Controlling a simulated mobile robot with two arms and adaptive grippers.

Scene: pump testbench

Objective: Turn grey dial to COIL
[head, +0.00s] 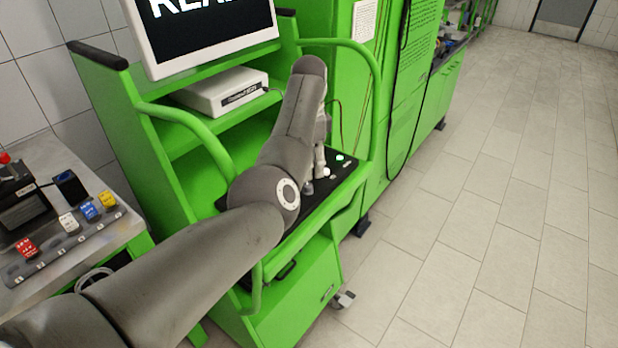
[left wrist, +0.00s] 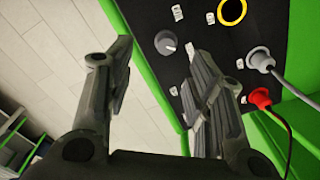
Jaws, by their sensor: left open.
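The grey dial (left wrist: 166,43) sits on the black control panel (left wrist: 212,45) in the left wrist view. A short pale mark shows on its face. The small white labels around it are too blurred to read, so I cannot tell its setting. My left gripper (left wrist: 160,60) is open and empty, and the dial shows beyond the gap between its fingers, apart from them. In the head view my left arm reaches over the panel (head: 322,185) of the green cart, with the gripper (head: 319,165) partly hidden behind the arm. The dial cannot be made out there. My right gripper is not in view.
A yellow ring (left wrist: 232,11), a grey plug (left wrist: 260,60) and a red plug (left wrist: 260,97) with cables sit on the panel. Green handrails (head: 365,60) flank the cart, with a monitor (head: 205,35) above. Tiled floor (head: 490,220) at right is clear.

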